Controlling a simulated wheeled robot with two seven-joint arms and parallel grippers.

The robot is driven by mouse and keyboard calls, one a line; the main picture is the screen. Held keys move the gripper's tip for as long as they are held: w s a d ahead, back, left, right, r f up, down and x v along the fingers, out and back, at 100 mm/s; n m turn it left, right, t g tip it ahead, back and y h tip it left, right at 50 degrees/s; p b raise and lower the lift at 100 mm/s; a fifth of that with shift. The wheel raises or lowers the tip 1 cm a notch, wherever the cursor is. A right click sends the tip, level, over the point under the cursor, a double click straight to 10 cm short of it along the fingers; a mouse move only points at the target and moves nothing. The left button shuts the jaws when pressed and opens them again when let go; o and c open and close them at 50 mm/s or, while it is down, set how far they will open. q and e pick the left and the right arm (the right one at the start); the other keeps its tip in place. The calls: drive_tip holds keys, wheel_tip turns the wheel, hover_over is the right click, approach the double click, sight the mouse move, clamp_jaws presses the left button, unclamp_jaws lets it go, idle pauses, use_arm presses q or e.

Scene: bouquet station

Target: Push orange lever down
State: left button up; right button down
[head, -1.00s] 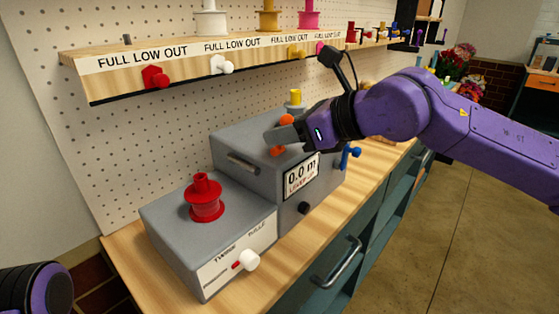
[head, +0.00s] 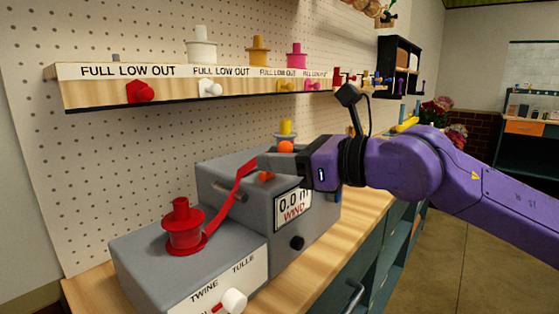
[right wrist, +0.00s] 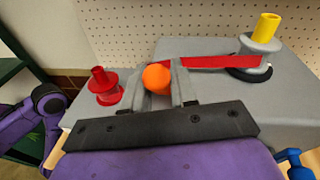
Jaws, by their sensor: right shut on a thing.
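The orange lever has a round orange knob (head: 286,147) and a lower orange part (head: 266,177) on the taller grey machine (head: 222,180). My right gripper (head: 272,161) is shut on the lever; in the right wrist view the orange knob (right wrist: 157,78) sits between its fingers (right wrist: 159,88). The fingers hide part of the lever. The machine's display (head: 292,208) reads 0.0 m, with WIND below. A red ribbon (head: 233,195) runs from the red spool (head: 183,226) to the yellow-topped spindle (right wrist: 262,40).
A shelf (head: 200,92) of coloured spools and knobs runs along the pegboard behind. A white knob (head: 234,300) stands on the front of the lower grey box. A black knob (head: 297,242) is below the display. Bare wooden counter lies in front.

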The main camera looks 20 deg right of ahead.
drive_tip(key=shift+r, duration=0.1)
drive_tip(key=c, duration=1)
unclamp_jaws()
drive_tip(key=v, duration=1)
drive_tip(key=shift+s+d, duration=0.2)
